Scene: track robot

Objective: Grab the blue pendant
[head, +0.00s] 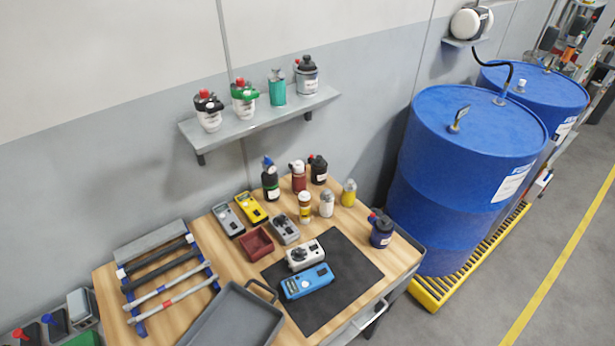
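The blue pendant (307,282) is a blue box-shaped handheld device with controls on its face. It lies on the black mat (345,275) on the wooden workbench (235,265). A white device (305,255) of similar shape lies just behind it, very close or touching; I cannot tell which. Neither of my grippers shows in the head view.
Left of the mat are a grey tray (235,318) with a handle and a small red bin (256,242). Grey and yellow (250,208) devices and several bottles stand behind. A dark blue-capped container (382,231) stands right. The mat's right part is clear. Blue drums (455,190) stand beyond.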

